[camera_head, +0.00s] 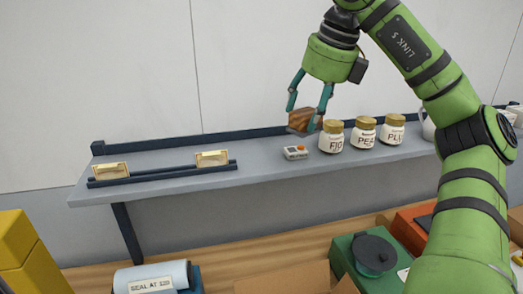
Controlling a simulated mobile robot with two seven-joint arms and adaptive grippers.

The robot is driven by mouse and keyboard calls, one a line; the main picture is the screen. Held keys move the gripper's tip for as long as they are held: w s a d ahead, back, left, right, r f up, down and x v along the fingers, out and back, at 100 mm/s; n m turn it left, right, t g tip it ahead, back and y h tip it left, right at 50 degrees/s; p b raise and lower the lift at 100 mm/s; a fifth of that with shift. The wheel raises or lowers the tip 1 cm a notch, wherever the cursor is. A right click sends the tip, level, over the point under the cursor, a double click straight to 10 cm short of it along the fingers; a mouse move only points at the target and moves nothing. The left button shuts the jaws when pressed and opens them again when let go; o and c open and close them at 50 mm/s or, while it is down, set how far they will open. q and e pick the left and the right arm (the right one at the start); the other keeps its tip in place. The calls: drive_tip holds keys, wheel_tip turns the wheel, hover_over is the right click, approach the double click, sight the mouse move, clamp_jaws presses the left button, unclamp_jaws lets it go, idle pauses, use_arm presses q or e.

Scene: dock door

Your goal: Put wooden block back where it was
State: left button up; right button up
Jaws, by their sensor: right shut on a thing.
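The wooden block (300,119) is brown and sits between the teal fingers of my right gripper (305,112). The gripper is shut on it and holds it up in front of the wall, just above the grey shelf (262,163). A dark part at the block's lower end is too small to make out. My left gripper is not in view.
Jars labelled FIG (331,138), PEA (364,134) and PLU (392,130) stand close to the right of the gripper. Two brass-coloured pieces (111,170) sit by a dark rail at the left. The shelf between rail and device is clear. Boxes and a roll (153,276) lie below.

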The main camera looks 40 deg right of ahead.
drive_tip(key=shift+w+a+f, duration=0.35)
drive_tip(key=shift+w+f, duration=0.1)
drive_tip(key=shift+w, duration=0.25)
drive_tip(key=w+f, duration=0.2)
drive_tip(key=w, duration=0.1)
drive_tip(key=w+f, duration=0.1)
drive_tip(key=w, duration=0.2)
drive_tip(key=w+a+f, duration=0.1)
drive_tip(key=w+f, duration=0.1)
drive_tip(key=w, duration=0.1)
drive_tip(key=shift+w+f+b, duration=0.3)
drive_tip(key=shift+f+b, duration=0.05)
drive_tip(key=shift+w+f, duration=0.2)
drive_tip(key=f, duration=0.2)
drive_tip(key=shift+s+f, duration=0.25)
drive_tip(key=shift+f, duration=0.55)
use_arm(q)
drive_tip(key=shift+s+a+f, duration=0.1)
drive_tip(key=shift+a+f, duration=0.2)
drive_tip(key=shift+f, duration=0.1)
use_arm(e)
drive_tip(key=shift+w, duration=0.1)
drive_tip(key=shift+f, duration=0.1)
drive_tip(key=o, duration=1.1)
